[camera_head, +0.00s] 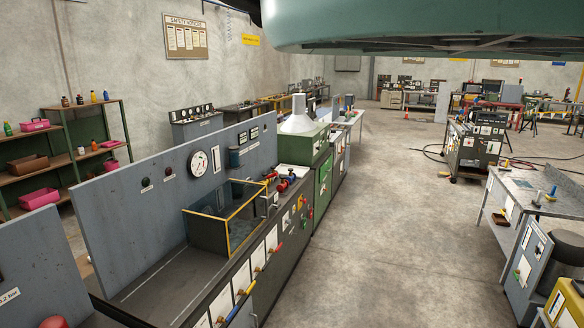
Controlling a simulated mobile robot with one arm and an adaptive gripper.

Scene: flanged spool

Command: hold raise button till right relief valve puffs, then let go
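My gripper is not in view. I cannot make out which control is the raise button. Small coloured controls (301,203) sit on the dark bench front, too small to read. A dark red round fitting (145,183) and a dark green one (168,171) are on the upright grey panel (120,225), left of a white dial gauge (199,163). Red valve-like fittings (285,184) stand on the bench right of a yellow-edged open tank (215,232). I cannot tell whether any is the right relief valve. No puff shows.
A large teal rounded body (430,25) fills the top right. Coloured lever handles (244,290) stick out along the bench front. A grey workbench (520,192) and a black cart (474,148) stand at right, with cables on the floor. The concrete aisle (380,220) is clear.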

